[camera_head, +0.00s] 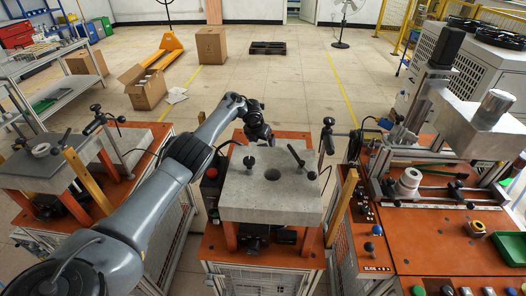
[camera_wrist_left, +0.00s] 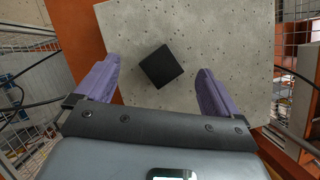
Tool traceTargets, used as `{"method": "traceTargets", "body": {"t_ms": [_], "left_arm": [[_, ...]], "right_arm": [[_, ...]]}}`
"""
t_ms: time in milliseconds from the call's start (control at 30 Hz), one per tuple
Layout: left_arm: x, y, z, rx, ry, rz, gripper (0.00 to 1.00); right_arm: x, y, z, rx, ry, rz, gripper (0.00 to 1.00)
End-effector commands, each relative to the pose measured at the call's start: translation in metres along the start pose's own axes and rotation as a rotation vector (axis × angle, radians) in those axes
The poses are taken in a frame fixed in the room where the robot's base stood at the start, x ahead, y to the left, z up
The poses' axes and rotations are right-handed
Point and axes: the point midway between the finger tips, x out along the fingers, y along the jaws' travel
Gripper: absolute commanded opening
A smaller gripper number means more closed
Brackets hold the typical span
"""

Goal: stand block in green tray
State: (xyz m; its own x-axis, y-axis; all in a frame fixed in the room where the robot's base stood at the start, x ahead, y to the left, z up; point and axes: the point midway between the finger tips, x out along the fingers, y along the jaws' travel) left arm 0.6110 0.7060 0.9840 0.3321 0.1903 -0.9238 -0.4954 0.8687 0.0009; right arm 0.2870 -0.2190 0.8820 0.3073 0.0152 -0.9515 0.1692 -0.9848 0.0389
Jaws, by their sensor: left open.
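My left gripper (camera_head: 262,137) hangs over the far edge of the middle machine's grey slab. A green tray (camera_head: 514,244) is partly cut off at the right edge. My right gripper is not in view.
The grey slab (camera_head: 240,205) sits on an orange-topped machine. Black-knobbed levers (camera_head: 296,157) stand around it. The right machine (camera_head: 430,240) carries a metal cylinder (camera_head: 494,107) and control knobs. A left machine (camera_head: 35,170) stands close by. Open floor lies behind.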

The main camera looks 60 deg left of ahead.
Motion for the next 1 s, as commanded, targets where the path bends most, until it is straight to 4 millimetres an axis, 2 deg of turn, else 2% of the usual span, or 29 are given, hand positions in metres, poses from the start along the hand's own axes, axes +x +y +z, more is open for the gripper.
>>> {"method": "traceTargets", "body": {"t_ms": [33, 200, 667, 1000], "left_arm": [[0.012, -0.004, -0.003, -0.003, 0.002, -0.004, 0.96], [0.029, -0.004, -0.002, -0.004, -0.005, -0.003, 0.96], [0.035, -0.003, -0.001, 0.0, 0.0, 0.0, 0.94], [0.035, -0.003, -0.001, 0.0, 0.0, 0.0, 0.42]], "right_arm": [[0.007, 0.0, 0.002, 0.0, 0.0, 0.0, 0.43], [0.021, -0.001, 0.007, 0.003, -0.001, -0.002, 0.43], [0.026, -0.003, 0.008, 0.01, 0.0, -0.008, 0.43], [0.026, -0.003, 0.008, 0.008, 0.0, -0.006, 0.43]]}}
